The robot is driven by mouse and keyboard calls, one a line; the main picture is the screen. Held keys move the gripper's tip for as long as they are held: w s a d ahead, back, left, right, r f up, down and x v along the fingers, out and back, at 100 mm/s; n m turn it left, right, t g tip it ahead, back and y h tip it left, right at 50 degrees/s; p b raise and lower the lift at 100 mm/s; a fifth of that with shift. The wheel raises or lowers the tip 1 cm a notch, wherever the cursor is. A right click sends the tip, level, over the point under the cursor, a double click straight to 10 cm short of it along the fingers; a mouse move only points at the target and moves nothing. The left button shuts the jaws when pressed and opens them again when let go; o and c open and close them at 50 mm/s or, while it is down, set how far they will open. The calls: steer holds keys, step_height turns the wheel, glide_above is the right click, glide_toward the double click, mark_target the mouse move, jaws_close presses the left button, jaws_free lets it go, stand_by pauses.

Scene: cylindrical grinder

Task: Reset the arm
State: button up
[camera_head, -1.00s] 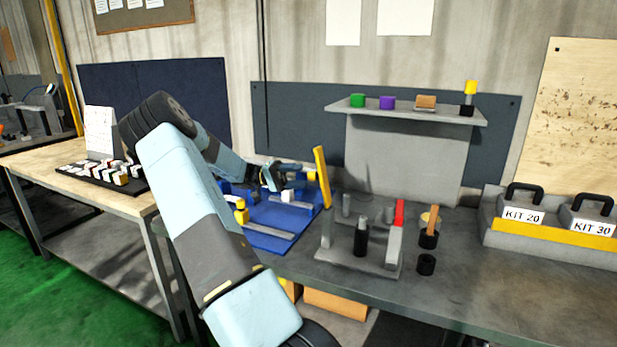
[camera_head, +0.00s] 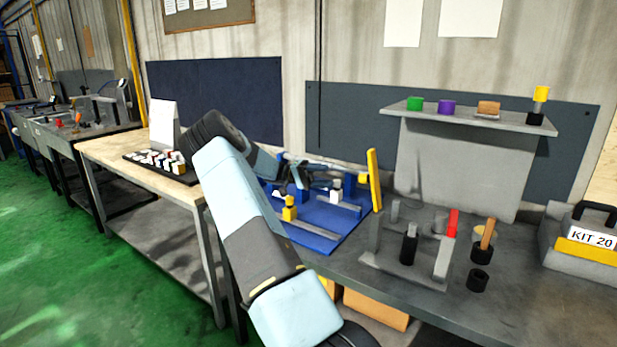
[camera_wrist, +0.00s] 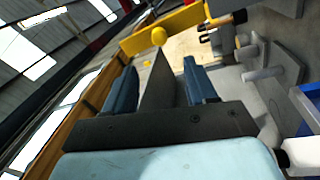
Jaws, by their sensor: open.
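My arm rises from the bottom of the head view, bends at the top left, and reaches right over the blue fixture plate (camera_head: 350,222) on the grey bench. My gripper (camera_head: 325,182) is small and partly hidden among the fixture's parts in that view. In the wrist view my gripper (camera_wrist: 160,68) is open, its two dark blue fingers apart with nothing held between them. A yellow bar (camera_wrist: 175,28) with a round yellow knob (camera_wrist: 159,36) lies beyond the fingertips. I cannot tell whether any part of the gripper touches the fixture.
An upright yellow bar (camera_head: 374,180) stands at the plate's right. Further right are a grey stand (camera_head: 405,268) with posts and black cups (camera_head: 479,280). A shelf (camera_head: 465,118) holds coloured pieces above. A wooden table (camera_head: 130,155) with a black tray stands left; green floor is open before it.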

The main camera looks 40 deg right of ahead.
steer(key=shift+r, duration=0.1)
steer(key=s+a+r+n+t+y, duration=0.1)
steer(key=s+a+r+n+t, duration=0.3)
steer(key=a, duration=1)
steer(key=s+a+r+n+t+y, duration=0.2)
steer(key=s+a+r+n+t, duration=0.2)
steer(key=s+a+n+t, duration=0.4)
steer(key=s+a+r+n+t+y, duration=0.2)
steer(key=s+a+r+n+t, duration=0.3)
steer(key=s+a+t, duration=0.6)
steer(key=a+n+t, duration=0.1)
steer(key=a+t, duration=0.1)
steer(key=a, duration=0.7)
steer(key=shift+s+a, duration=0.2)
steer(key=shift+c, duration=0.3)
